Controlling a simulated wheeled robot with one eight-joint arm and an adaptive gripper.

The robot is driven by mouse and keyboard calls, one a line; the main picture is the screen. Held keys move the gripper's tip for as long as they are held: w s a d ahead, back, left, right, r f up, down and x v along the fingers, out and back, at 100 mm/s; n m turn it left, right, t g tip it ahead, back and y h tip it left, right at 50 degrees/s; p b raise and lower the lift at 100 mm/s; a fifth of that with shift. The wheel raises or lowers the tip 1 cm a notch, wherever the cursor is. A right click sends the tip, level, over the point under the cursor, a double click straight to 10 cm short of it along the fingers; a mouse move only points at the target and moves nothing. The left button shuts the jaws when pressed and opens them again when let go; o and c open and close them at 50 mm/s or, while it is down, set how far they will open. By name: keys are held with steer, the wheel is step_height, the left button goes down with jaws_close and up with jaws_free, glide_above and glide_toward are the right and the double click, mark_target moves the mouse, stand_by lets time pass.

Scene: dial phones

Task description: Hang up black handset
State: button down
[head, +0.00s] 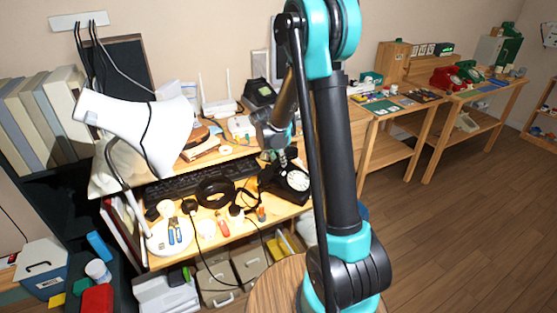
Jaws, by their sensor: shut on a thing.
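A black dial phone (291,184) with a pale round dial sits on the right part of the wooden desk. My gripper (284,158) hangs just above the back of this phone, beside the upright part of my arm. It is shut on a dark thing, which looks like the black handset. The handset is small and dark here and blends with the fingers and the phone body. I cannot tell whether it touches the cradle.
A white lamp (150,125) leans over the desk's left side. A black keyboard (200,180), a black ring (215,191) and several small items crowd the desk left of the phone. A wooden stool top (270,292) stands in front. Open floor (445,235) lies at right.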

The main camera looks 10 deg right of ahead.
steer(key=c, duration=1.1)
jaws_free()
steer(key=shift+c, duration=0.2)
steer(key=shift+r, duration=0.15)
steer(key=v, duration=1.1)
steer(key=shift+s+r, duration=0.15)
steer(key=shift+r, duration=0.2)
steer(key=shift+a, duration=0.1)
steer(key=s+d+f+n+y, duration=0.1)
steer(key=s+d+f+n, duration=0.1)
steer(key=s, duration=0.7)
steer(key=s+d+f+n+y, duration=0.1)
steer(key=s+d+f+n, duration=0.1)
steer(key=s, duration=0.6)
steer(key=s+d+f+n+y, duration=0.1)
steer(key=s+d+f+n, duration=0.2)
steer(key=s, duration=0.6)
steer(key=shift+s+d+n+t, duration=0.15)
steer(key=shift+s+n+t, duration=0.2)
steer(key=shift+n, duration=0.25)
